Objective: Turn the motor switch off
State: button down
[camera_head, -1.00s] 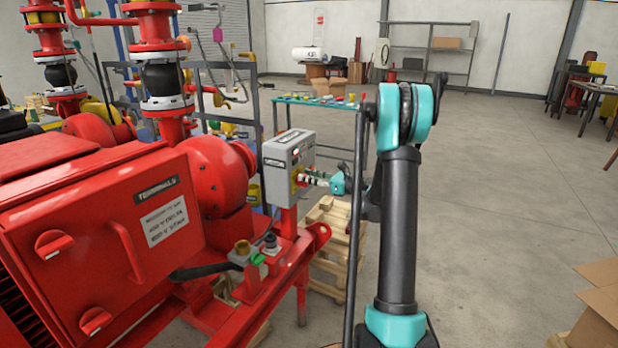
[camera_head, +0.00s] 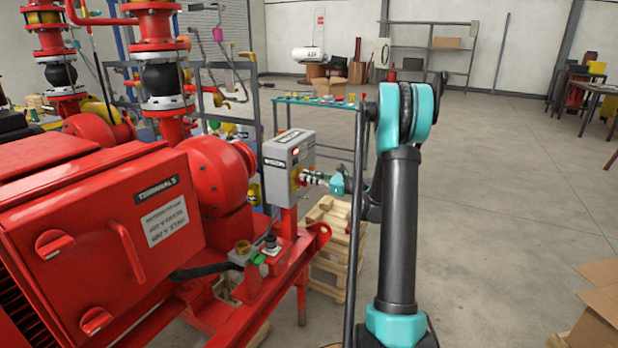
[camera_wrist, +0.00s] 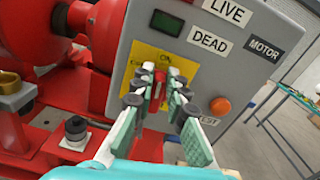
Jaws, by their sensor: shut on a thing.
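The motor switch is a red handle (camera_wrist: 160,85) on a yellow plate (camera_wrist: 138,58) on the face of a grey control box (camera_wrist: 265,22). The word ON shows at the plate's top. The handle looks roughly upright, but my fingers partly cover it, so its exact angle is unclear. My gripper (camera_wrist: 160,92) has its fingers on both sides of the handle and is shut on it.
Labels LIVE, DEAD and MOTOR (camera_wrist: 264,50) and a dark green lamp (camera_wrist: 167,23) are above the switch. An orange round button (camera_wrist: 221,106) sits close right of my fingers. A red terminals cabinet (camera_head: 100,245) is at left. Wooden pallets (camera_head: 335,235) lie below; open floor is at right.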

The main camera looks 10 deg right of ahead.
aim_at(306, 184)
jog(key=n, duration=0.4)
jog(key=s+f+n, duration=0.1)
jog(key=n, duration=0.3)
jog(key=a+n, duration=0.1)
jog(key=n, duration=0.3)
jog(key=shift+s+a+f+n, duration=0.1)
jog(key=shift+s+f+n, duration=0.2)
jog(key=shift+f, duration=0.05)
jog(key=shift+f+n, duration=0.2)
jog(key=shift+n, duration=0.7)
jog(key=shift+f+n, duration=0.15)
jog(key=shift+n, duration=0.75)
jog(key=c, duration=1.5)
grip_release()
jog(key=shift+c, duration=0.2)
jog(key=shift+s, duration=0.1)
jog(key=v, duration=1.2)
